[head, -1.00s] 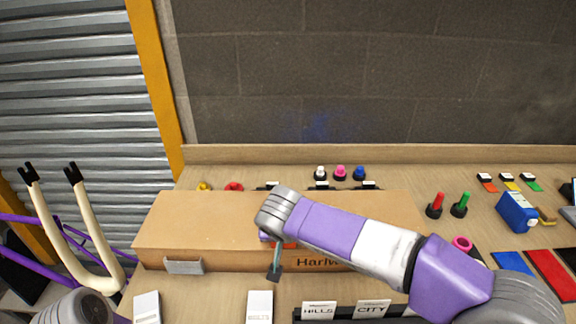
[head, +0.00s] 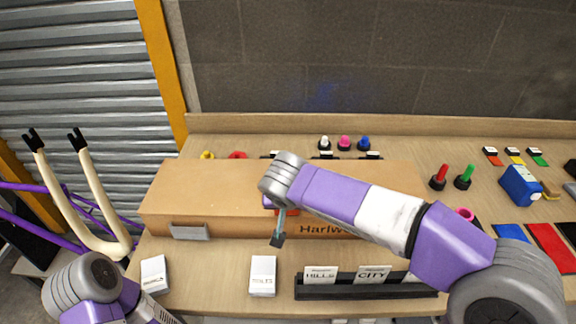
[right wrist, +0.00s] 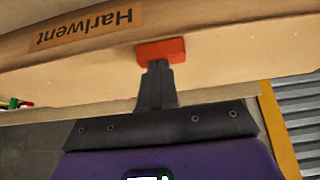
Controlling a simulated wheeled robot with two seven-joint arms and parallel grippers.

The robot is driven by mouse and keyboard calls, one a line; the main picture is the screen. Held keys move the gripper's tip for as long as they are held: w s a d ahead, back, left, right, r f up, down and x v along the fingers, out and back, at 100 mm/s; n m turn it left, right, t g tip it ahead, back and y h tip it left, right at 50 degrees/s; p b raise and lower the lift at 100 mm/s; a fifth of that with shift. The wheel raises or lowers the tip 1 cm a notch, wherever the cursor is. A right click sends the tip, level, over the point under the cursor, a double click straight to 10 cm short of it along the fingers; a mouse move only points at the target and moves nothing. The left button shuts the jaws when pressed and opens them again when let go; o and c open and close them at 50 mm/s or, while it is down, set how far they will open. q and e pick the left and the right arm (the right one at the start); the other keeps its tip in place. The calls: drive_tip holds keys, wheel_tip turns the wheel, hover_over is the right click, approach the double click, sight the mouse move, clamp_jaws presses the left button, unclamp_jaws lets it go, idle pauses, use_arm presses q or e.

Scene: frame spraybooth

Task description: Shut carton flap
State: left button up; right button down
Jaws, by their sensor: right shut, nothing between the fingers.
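The long brown carton (head: 210,190) lies across the bench, its "Harlwent" label partly hidden in the head view by my right arm. The label also shows, upside down, on the carton in the right wrist view (right wrist: 85,28). A red tab (right wrist: 161,50) sits on the carton's pale face. My right gripper (right wrist: 158,68) is shut and empty, its fingertips at the red tab, seemingly touching it. In the head view my right gripper (head: 278,240) is by the carton's front edge. My arm hides part of the carton's top, and I cannot tell how the flap stands. My left gripper's fingers are out of frame.
White boxes (head: 263,276) and a black card rack (head: 365,290) stand in front of the carton. Coloured knobs (head: 344,143) stand behind it. Red and green markers (head: 463,177) and a blue item (head: 520,185) are at right. A cream fork (head: 100,200) stands at left.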

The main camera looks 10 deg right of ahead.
drive_tip(key=p+v, duration=0.3)
drive_tip(key=v, duration=0.9)
drive_tip(key=shift+s+p, duration=0.4)
drive_tip(key=shift+a, duration=0.1)
